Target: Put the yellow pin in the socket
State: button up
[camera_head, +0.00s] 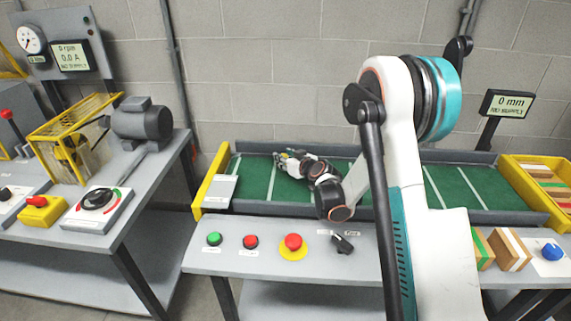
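My gripper (284,159) is small in the head view, at the end of my arm over the left part of the green conveyor belt (258,184). It points left and away from me. Its fingers are too small to tell open from shut, or whether anything is between them. A small yellowish spot shows at the fingertips; I cannot tell what it is. I cannot make out a yellow pin or a socket for certain. My arm hides the middle right of the belt and part of the panel in front of it.
A yellow-framed guard (76,134) and a grey motor (142,122) stand on the left bench. The front ledge has a green button (214,239), a red button (250,241) and a red mushroom button (293,242). A yellow crate (520,178) and wooden blocks (510,250) are at right.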

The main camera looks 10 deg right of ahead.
jog(key=shift+f, duration=0.4)
jog(key=shift+f, duration=0.1)
jog(key=o, duration=1.1)
jog(key=shift+c, duration=0.2)
